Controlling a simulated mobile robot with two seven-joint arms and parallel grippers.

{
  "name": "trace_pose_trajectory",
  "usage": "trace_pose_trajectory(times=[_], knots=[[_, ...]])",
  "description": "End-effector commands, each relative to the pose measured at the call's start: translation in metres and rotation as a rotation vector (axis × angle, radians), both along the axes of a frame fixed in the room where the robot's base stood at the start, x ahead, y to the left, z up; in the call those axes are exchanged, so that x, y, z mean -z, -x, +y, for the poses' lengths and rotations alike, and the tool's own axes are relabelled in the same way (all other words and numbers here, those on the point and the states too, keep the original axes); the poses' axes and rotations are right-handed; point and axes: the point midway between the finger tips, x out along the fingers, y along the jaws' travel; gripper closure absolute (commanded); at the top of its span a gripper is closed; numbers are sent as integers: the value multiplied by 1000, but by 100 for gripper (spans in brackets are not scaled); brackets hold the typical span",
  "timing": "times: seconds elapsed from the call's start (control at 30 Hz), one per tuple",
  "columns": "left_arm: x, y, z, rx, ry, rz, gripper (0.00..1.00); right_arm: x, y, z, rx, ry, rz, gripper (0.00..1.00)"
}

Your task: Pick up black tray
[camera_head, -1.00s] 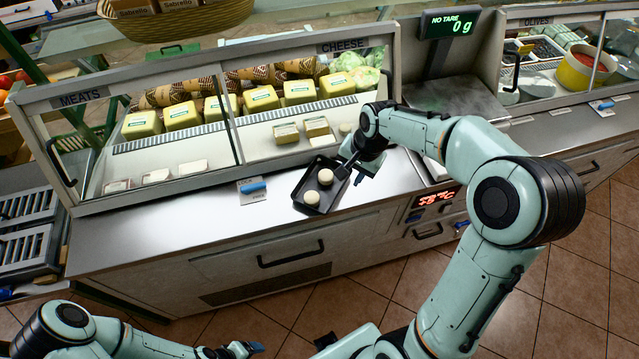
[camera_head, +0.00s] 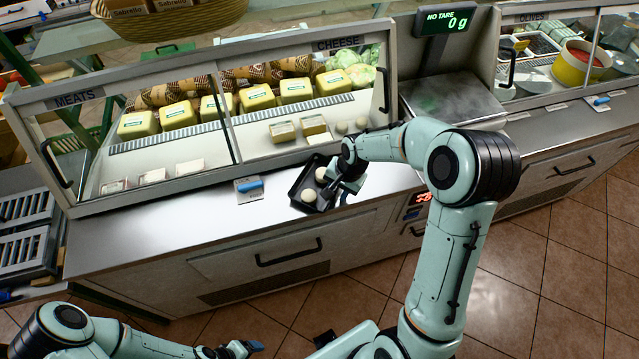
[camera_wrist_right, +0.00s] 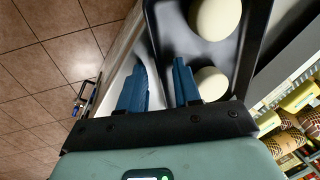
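The black tray (camera_head: 303,182) lies on the steel counter in front of the glass display case. Two pale round balls, one of them (camera_head: 309,195) nearer the front, sit in it. My right gripper (camera_head: 343,190) is at the tray's right side. In the right wrist view, the right gripper's two blue fingers (camera_wrist_right: 160,82) are apart, with the tray's rim between them; one finger is over the tray's inside (camera_wrist_right: 178,40), the other outside. I cannot tell whether they touch it. My left gripper (camera_head: 238,348) is low at the bottom left, away from the counter; its opening is unclear.
The glass case (camera_head: 140,165) with cheeses stands behind the tray. A scale (camera_head: 450,98) is to the right. A blue-handled item (camera_head: 249,186) lies left of the tray. The counter's left part is clear.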

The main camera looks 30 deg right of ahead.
Motion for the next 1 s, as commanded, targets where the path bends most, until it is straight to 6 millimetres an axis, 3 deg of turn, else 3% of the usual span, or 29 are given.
trace_pose_trajectory(times=[0.03, 0.13, 0.67, 0.87, 1.0], knots=[[0, 0, 0, 0, 0, 0, 23, 0, 0, 0, 0, 0, 0, 67], [0, 0, 0, 0, 0, 0, 23, 0, 0, 0, 0, 0, 0, 100], [-1, -1, 0, 0, 0, -1, 23, -10, -1, 0, 0, 1, -4, 100], [-3, -3, 0, 0, 0, -3, 23, -41, -2, 0, -1, 1, -8, 100], [-7, -6, 0, 0, 0, -7, 23, -79, -2, 0, -2, 2, -11, 100]])
